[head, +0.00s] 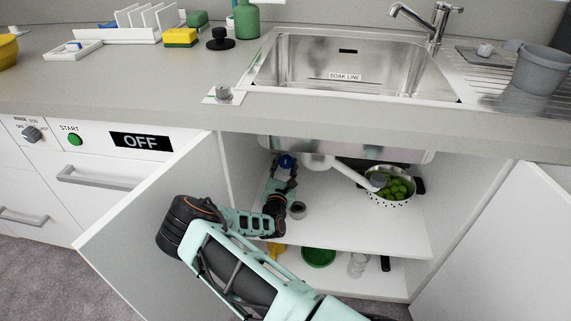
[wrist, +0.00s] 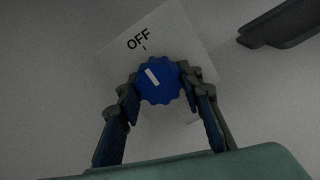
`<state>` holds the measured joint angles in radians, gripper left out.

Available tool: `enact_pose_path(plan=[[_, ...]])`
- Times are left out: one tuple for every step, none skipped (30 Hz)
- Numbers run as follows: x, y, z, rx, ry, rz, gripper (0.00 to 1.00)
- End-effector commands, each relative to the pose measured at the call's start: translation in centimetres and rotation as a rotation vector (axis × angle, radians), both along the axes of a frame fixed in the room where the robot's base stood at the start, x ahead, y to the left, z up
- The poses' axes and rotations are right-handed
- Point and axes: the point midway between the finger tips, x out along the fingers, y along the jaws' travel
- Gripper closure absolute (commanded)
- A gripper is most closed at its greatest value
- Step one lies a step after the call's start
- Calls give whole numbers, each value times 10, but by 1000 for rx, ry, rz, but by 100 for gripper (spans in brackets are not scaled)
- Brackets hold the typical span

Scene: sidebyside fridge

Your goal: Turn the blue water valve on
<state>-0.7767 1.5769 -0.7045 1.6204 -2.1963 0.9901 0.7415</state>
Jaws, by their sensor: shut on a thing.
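The blue water valve (head: 286,161) is a round knob with a scalloped edge, inside the open cabinet under the sink. In the wrist view, the valve (wrist: 158,81) has a white pointer line on its face, tilted to the upper left. A white plate (wrist: 187,45) behind it reads OFF above the knob, with a small tick under the word. My gripper (head: 284,172) reaches into the cabinet from the front. In the wrist view, its fingers (wrist: 158,88) are shut on the valve, one on each side. The rest of the plate's lettering is not visible.
Open cabinet doors stand at the left (head: 150,225) and right (head: 510,250) of my arm. A white drain pipe (head: 350,171) and a colander of green items (head: 393,187) are right of the valve. A shelf (head: 350,230) lies below. A dark bar (wrist: 280,25) shows at the wrist view's upper right.

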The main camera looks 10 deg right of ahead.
Motion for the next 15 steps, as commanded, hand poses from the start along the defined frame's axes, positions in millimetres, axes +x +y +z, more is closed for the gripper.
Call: enact_pose_path(plan=[[0,0,0,-1,0,0,91],[0,0,0,-3,1,0,91],[0,0,0,-6,2,0,91],[0,0,0,-9,3,0,91],[0,0,0,-13,4,0,91],[0,0,1,-22,7,0,91],[0,0,1,-30,10,0,91],[0,0,1,-39,13,0,91],[0,0,1,-55,18,0,91],[0,0,1,-68,22,0,91],[0,0,2,-83,28,0,91],[-1,0,2,-106,36,0,91],[-1,-1,2,-126,42,-1,91],[-1,-1,2,-146,48,0,91],[-1,-1,2,-175,58,0,91]])
